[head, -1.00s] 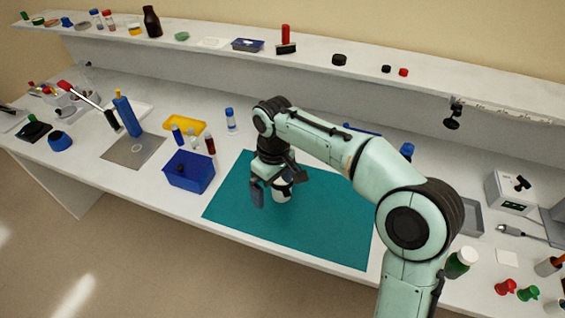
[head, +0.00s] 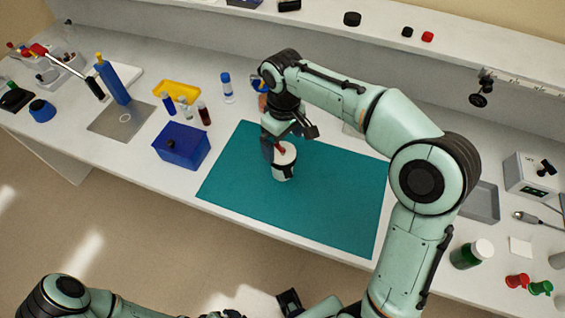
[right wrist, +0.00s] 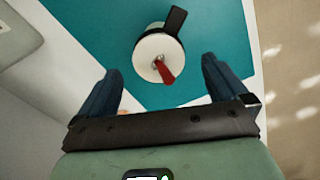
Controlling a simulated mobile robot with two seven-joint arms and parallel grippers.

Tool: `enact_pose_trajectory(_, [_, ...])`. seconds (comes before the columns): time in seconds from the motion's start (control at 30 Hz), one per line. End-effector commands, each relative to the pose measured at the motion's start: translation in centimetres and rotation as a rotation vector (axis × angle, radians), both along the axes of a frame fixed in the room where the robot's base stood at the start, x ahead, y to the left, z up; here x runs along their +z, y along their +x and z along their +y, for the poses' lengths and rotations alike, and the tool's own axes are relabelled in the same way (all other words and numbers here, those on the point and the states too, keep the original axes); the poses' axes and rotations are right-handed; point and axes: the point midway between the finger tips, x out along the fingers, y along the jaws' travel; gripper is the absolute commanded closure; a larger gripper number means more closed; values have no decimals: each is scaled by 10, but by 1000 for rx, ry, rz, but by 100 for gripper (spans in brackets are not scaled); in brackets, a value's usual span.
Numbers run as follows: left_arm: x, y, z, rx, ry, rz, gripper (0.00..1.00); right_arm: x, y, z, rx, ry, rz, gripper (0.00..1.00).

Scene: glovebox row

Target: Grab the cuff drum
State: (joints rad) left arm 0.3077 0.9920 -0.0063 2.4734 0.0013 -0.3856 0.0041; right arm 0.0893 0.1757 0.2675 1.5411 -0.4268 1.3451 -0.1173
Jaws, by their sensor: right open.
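The cuff drum (head: 283,171) is a white cylinder with a black band and a red piece on its top. It stands upright on the teal mat (head: 335,195). My right gripper (head: 288,138) is just above and behind it in the head view, partly covering its upper edge. In the right wrist view the drum (right wrist: 152,48) lies ahead, between the lines of the two spread fingers of the open, empty gripper (right wrist: 162,72). A black tab sticks out from its side. My left arm shows at the bottom edge of the head view; its jaw state is unclear.
A blue box (head: 181,148) stands left of the mat, with small vials and a yellow tray (head: 177,90) behind it. A grey tray (head: 480,203) and a green jar (head: 470,254) are at the right. The mat around the drum is clear.

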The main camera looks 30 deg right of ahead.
Motion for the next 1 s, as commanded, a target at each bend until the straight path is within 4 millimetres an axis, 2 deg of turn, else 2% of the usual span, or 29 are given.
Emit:
enact_pose_trajectory(0.17, [-2,-1,0,0,0,1,0,-12,0,-1,0,-1,2,0])
enact_pose_trajectory(0.43, [-7,-3,0,-1,0,3,0,-51,0,-2,1,0,2,0])
enact_pose_trajectory(0.57, [-8,-3,0,-1,0,3,0,-58,0,-2,0,0,0,0])
enact_pose_trajectory(0.77, [-8,-3,0,-1,0,3,0,-58,1,-2,0,0,-1,0])
enact_pose_trajectory(0.9, [-8,-3,0,-1,0,3,0,-58,0,-2,0,0,-1,46])
enact_pose_trajectory(1.0, [-8,-3,0,-1,0,3,0,-57,1,-2,0,0,-1,73])
